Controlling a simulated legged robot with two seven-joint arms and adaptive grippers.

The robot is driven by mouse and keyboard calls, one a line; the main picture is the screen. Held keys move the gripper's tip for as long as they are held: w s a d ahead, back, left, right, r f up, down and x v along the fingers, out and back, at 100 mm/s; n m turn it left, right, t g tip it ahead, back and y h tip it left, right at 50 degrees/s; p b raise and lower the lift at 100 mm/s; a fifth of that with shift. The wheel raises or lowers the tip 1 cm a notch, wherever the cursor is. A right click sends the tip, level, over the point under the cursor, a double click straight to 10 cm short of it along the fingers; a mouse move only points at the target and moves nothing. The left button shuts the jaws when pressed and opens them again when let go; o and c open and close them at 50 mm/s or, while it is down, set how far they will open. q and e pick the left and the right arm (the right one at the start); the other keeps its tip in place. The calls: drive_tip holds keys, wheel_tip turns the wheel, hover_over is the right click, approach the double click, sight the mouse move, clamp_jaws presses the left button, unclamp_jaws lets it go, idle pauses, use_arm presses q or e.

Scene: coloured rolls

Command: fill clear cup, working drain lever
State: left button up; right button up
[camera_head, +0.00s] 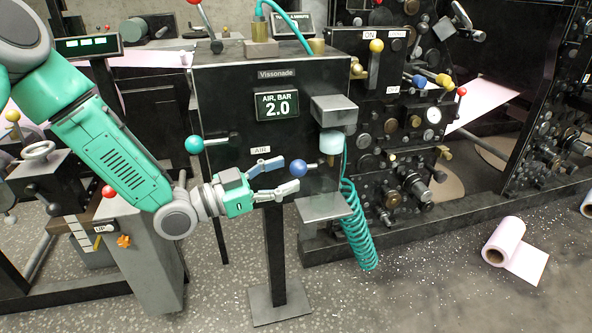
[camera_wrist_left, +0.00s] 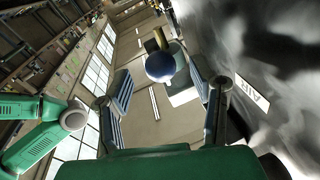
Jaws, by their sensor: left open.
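My left gripper (camera_head: 285,178) is open, its fingers pointing right at the front of a dark box (camera_head: 230,95). A blue ball knob (camera_head: 298,168) on a short lever is at its fingertips. In the left wrist view the blue knob (camera_wrist_left: 160,67) shows between the two spread fingers, with space on both sides. I cannot tell whether it touches them. A second lever with a teal knob (camera_head: 194,145) is on the box's left. I cannot make out a clear cup. My right gripper is out of view.
The box's display (camera_head: 277,106) reads AIR, BAR 2.0. A coiled teal hose (camera_head: 358,225) hangs right of the shelf. A machine panel with levers and a gauge (camera_head: 432,114) stands to the right. A pink roll (camera_head: 503,242) lies on the speckled floor.

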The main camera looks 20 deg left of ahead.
use_arm(q)
drive_tip(key=v, duration=0.8)
drive_tip(key=shift+a, duration=0.25)
drive_tip(key=shift+s+f, duration=0.1)
